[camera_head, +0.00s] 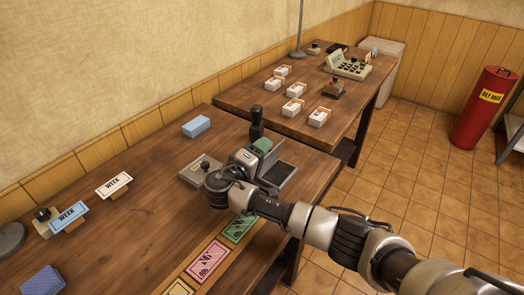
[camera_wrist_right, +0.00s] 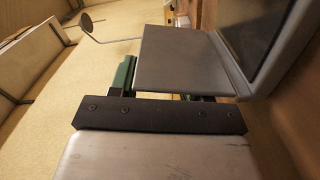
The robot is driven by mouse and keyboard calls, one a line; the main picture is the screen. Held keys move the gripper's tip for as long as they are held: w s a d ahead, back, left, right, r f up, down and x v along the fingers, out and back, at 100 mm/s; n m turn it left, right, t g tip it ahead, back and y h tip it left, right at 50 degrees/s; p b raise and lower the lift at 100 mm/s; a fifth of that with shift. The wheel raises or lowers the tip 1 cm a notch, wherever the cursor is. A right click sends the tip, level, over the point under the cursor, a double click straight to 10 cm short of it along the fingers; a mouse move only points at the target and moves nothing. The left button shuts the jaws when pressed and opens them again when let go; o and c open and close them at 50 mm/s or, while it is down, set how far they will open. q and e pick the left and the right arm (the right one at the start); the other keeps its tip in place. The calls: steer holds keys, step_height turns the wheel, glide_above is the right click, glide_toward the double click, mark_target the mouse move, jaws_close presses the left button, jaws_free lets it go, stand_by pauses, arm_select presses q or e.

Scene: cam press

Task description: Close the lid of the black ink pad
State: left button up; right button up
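The black ink pad (camera_head: 284,174) is a grey case with a dark pad, near the right edge of the near table. In the right wrist view, its dark pad (camera_wrist_right: 256,35) shows at upper right. Its grey lid (camera_wrist_right: 180,62) stands open, at an angle to the base. My right gripper (camera_head: 248,157) is low beside the case, on its lid side, and partly covers it. In the wrist view the lid lies just ahead of the gripper and hides most of the fingertips. I cannot tell whether the fingers touch it. My left gripper is not in view.
Coloured cards (camera_head: 208,260) line the front edge. A blue box (camera_head: 196,127) stands at the back; table around it is clear.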

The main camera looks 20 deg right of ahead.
steer(key=b+v, duration=0.1)
steer(key=v, duration=1)
steer(key=shift+b, duration=0.35)
steer(key=shift+c, duration=0.3)
